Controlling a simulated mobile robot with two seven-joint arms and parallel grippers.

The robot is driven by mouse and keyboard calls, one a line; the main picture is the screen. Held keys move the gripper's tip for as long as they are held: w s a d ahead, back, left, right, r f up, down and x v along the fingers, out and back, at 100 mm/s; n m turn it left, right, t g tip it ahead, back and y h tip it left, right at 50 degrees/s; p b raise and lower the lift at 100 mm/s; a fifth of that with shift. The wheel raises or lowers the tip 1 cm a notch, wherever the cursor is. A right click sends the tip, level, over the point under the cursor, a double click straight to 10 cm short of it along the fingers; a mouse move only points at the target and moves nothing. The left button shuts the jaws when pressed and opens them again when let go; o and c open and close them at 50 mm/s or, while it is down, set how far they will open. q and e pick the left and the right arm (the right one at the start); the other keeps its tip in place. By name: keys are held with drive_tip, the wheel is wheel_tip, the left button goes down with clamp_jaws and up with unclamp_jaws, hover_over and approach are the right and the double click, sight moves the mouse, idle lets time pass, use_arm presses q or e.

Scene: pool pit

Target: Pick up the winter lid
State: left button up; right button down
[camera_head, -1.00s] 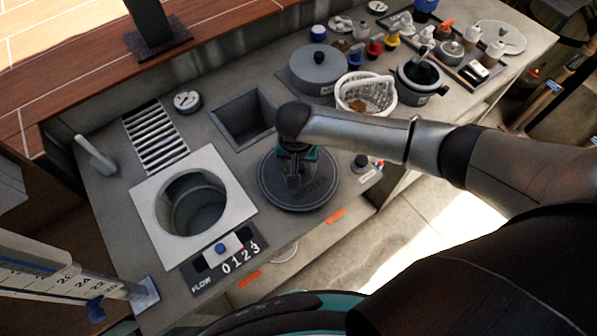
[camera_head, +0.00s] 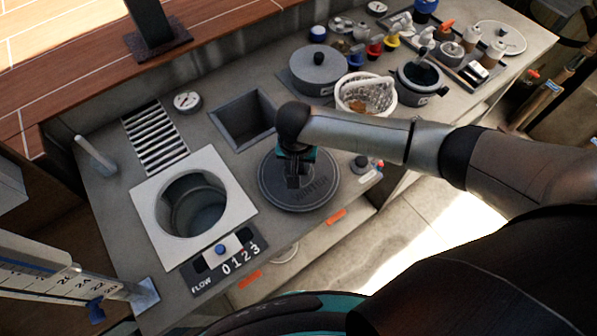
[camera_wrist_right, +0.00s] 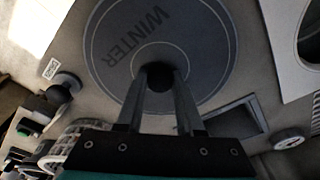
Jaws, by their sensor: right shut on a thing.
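The winter lid (camera_head: 318,193) is a dark grey disc with the word WINTER on it. It lies on the grey counter to the right of the round skimmer opening, and I cannot tell whether it touches the counter. My right gripper (camera_head: 293,181) points down over its middle. In the right wrist view the lid (camera_wrist_right: 195,75) fills the upper middle, and the gripper (camera_wrist_right: 160,80) is shut on its dark round knob. My left gripper is not in view.
The round opening (camera_head: 196,205) in a white square plate is left of the lid, with a FLOW dial panel (camera_head: 225,262) in front. A square recess (camera_head: 243,120) lies behind. A lidded grey pot (camera_head: 318,72) and a white basket (camera_head: 366,95) stand at the back right.

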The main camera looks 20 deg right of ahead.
idle(0.3)
wheel_tip(320, 180, up, 20)
drive_tip(key=p, duration=0.2)
drive_tip(key=shift+p, duration=0.35)
